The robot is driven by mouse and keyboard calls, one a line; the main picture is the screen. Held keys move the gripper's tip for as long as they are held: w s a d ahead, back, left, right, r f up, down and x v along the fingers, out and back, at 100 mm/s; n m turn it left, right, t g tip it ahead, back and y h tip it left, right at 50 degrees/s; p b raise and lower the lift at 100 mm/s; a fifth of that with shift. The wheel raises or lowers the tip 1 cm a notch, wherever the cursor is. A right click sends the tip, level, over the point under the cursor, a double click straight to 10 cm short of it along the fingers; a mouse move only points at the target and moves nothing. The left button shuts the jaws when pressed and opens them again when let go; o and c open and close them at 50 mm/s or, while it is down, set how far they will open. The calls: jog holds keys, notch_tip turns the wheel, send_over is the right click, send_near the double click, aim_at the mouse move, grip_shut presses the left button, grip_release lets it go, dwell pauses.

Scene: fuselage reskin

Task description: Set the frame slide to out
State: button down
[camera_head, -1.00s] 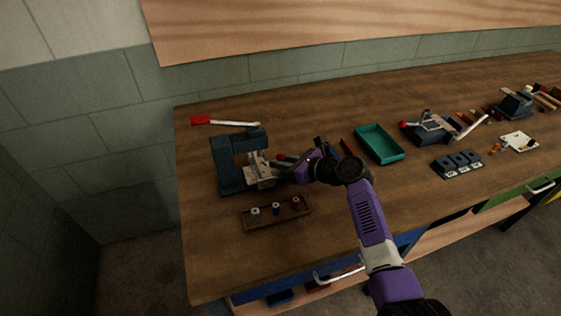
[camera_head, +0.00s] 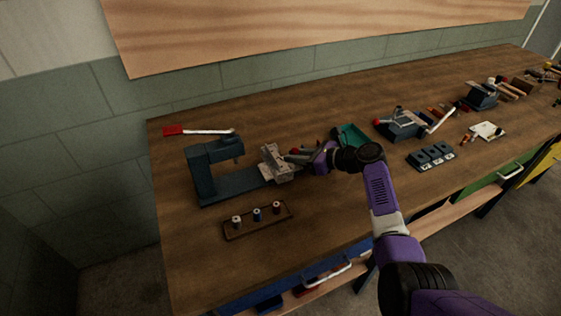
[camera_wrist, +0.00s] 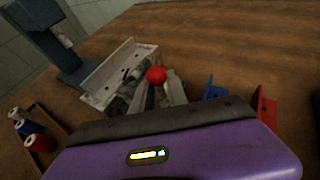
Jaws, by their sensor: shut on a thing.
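The blue-grey C-shaped press (camera_head: 205,172) stands at the left of the bench, its base rail (camera_head: 240,184) reaching right. The pale metal frame slide (camera_head: 272,166) sits at the right end of this rail, away from the upright, with bare rail between them. Its red knob (camera_head: 293,151) shows beside my gripper (camera_head: 300,157). In the wrist view the slide (camera_wrist: 115,75) lies ahead, and the red knob (camera_wrist: 157,75) is at the tips of my gripper (camera_wrist: 158,88). My gripper is shut on the knob; the exact contact is partly hidden.
A wooden rack (camera_head: 258,221) with three spools lies in front of the press. A teal tray (camera_head: 350,136) is partly behind my arm. A blue clamp-like tool (camera_head: 405,124) and a dark three-part block (camera_head: 431,156) stand farther right.

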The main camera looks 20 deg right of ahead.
jog(key=shift+d, duration=0.25)
jog(key=c, duration=1.5)
grip_release()
jog(key=shift+o, duration=0.2)
jog(key=shift+v, duration=3.9)
